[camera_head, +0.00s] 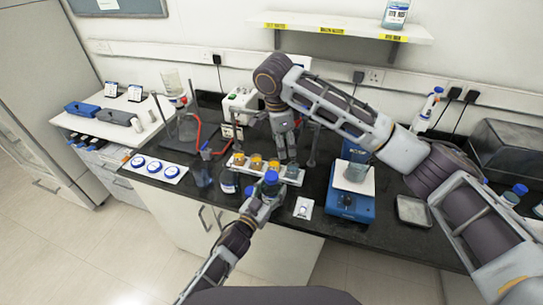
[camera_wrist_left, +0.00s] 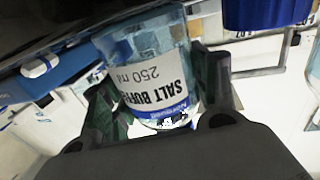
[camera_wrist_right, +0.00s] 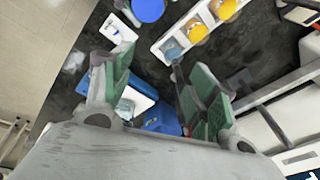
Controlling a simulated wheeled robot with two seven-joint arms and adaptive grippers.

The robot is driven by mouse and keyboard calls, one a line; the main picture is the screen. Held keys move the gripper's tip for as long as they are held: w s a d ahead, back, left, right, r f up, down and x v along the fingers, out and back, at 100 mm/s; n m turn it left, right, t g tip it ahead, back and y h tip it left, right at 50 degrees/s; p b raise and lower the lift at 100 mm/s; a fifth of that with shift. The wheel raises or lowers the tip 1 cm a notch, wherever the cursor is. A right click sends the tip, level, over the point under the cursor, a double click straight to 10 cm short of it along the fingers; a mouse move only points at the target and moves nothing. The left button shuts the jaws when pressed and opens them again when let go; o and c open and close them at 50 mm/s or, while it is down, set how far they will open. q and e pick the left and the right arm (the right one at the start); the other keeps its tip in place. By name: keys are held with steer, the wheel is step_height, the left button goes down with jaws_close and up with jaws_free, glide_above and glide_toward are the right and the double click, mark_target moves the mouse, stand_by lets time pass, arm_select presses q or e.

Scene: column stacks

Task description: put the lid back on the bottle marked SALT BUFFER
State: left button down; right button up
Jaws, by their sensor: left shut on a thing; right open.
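The bottle marked SALT BUFFER (camera_wrist_left: 150,65) is clear, with a white label, and sits between the pads of my left gripper (camera_wrist_left: 165,95). The left gripper (camera_head: 262,203) is shut on it at the bench's front edge. A blue lid (camera_head: 270,177) shows just above that gripper; it also shows from above in the right wrist view (camera_wrist_right: 148,10). I cannot tell whether it sits on the held bottle. My right gripper (camera_head: 287,152) is open and empty, behind the rack.
A white rack (camera_head: 292,173) with several orange-topped vials stands between the grippers. Left of it are blue-capped bottles (camera_head: 228,183) and a white strip with three blue-ringed discs (camera_head: 175,173). A blue instrument (camera_head: 350,207) bearing a beaker is to the right, beside a grey tray (camera_head: 413,211).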

steer(key=f+n, duration=0.1)
steer(key=n, duration=0.4)
steer(key=s+a+n, duration=0.1)
steer(key=n, duration=0.5)
steer(key=s+f+n+g, duration=0.1)
steer(key=n, duration=0.4)
steer(key=shift+s+a+f+y, duration=0.15)
steer(key=shift+a+f+y, duration=0.15)
steer(key=shift+f, duration=0.05)
steer(key=n, duration=0.5)
steer(key=shift+s+a, duration=0.2)
steer(key=shift+a, duration=0.05)
steer(key=n, duration=0.6)
steer(key=shift+s+a+f+g+y, duration=0.1)
steer(key=shift+s+a+g+y, duration=0.1)
steer(key=shift+a+g+y, duration=0.1)
steer(key=n, duration=0.5)
steer(key=shift+s+a+n, duration=0.1)
steer(key=shift+a+n, duration=0.15)
steer(key=shift+n, duration=0.05)
steer(key=n, duration=0.5)
steer(key=shift+a, duration=0.15)
steer(key=n, duration=0.6)
